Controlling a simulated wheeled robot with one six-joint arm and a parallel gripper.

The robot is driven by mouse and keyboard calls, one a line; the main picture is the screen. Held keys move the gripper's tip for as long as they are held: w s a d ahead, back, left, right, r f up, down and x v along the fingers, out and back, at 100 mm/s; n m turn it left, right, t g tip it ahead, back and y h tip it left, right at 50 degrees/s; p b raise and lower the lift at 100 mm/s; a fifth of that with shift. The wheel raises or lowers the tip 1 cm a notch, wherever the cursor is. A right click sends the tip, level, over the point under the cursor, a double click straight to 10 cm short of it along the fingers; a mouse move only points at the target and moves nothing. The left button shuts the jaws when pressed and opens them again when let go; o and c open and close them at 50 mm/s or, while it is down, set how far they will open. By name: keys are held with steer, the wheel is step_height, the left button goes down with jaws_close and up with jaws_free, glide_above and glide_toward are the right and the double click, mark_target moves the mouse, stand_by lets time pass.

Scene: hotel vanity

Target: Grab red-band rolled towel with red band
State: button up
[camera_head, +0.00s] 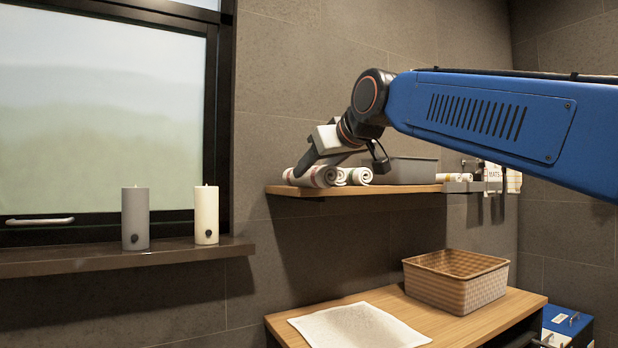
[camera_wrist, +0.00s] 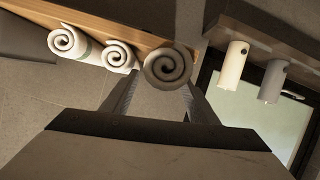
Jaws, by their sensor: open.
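Several rolled towels lie in a row on the wooden wall shelf. The leftmost roll in the head view (camera_head: 318,177) has a faint reddish tint at its edge. In the wrist view, the nearest roll (camera_wrist: 167,66) shows its spiral end, and no red band can be made out there. My gripper (camera_head: 304,166) is open at the left end of the shelf. In the wrist view its fingers (camera_wrist: 160,84) stand on either side of the nearest roll's end. I cannot tell whether they touch it. Two more rolls (camera_wrist: 118,54) (camera_wrist: 69,41) lie beyond it.
Two candles (camera_head: 135,218) (camera_head: 206,214) stand on the window ledge at left. Below are a woven basket (camera_head: 456,285) and a flat white towel (camera_head: 358,327) on the wooden counter.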

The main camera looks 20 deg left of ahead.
steer(key=x, duration=0.4)
steer(key=shift+w+a+f, duration=0.1)
steer(key=shift+w, duration=0.05)
steer(key=c, duration=0.9)
steer(key=shift+o, duration=0.2)
